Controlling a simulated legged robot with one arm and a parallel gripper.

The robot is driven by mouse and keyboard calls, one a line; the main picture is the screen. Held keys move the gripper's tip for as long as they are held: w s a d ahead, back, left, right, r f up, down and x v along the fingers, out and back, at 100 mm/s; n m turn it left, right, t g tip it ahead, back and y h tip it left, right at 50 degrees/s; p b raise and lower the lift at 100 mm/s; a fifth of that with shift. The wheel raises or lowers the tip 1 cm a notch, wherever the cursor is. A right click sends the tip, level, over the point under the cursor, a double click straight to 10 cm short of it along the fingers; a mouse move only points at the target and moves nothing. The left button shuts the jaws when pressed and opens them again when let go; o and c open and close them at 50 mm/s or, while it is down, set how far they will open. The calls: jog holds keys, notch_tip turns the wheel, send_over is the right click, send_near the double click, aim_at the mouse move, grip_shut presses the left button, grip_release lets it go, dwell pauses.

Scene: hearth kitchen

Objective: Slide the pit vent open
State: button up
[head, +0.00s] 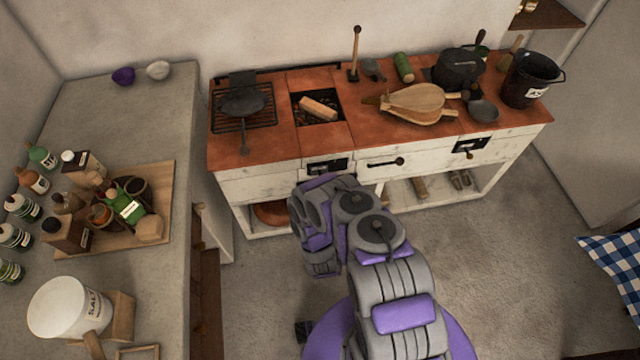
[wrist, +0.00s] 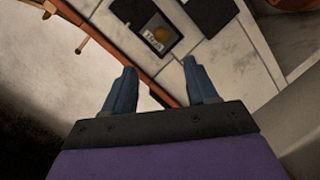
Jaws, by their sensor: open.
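The pit vent (head: 327,166) is a small black metal unit with a pale label, set in the white front of the hearth below the fire pit (head: 317,104). In the wrist view the vent (wrist: 157,38) shows tilted, as a dark frame with a pale label, an orange-brown spot inside and dark plates around it. How far its slide is open I cannot tell. My gripper (wrist: 160,84) is open and empty, its two blue-grey fingers apart, pointing at the hearth front near the vent, with no contact visible. In the head view my arm hides the fingers.
A drawer handle (head: 386,162) and a second black vent-like unit (head: 470,146) sit along the same front. A grill pan (head: 243,103), bellows (head: 413,103) and black bucket (head: 530,78) stand on the red top.

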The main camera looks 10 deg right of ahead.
jog(key=b+x, duration=0.4)
jog(key=x, duration=1.1)
jog(key=shift+a+f+b, duration=0.1)
jog(key=shift+f+b, duration=0.1)
jog(key=shift+b, duration=0.2)
jog(key=shift+w, duration=0.65)
grip_shut()
jog(key=shift+f, duration=0.1)
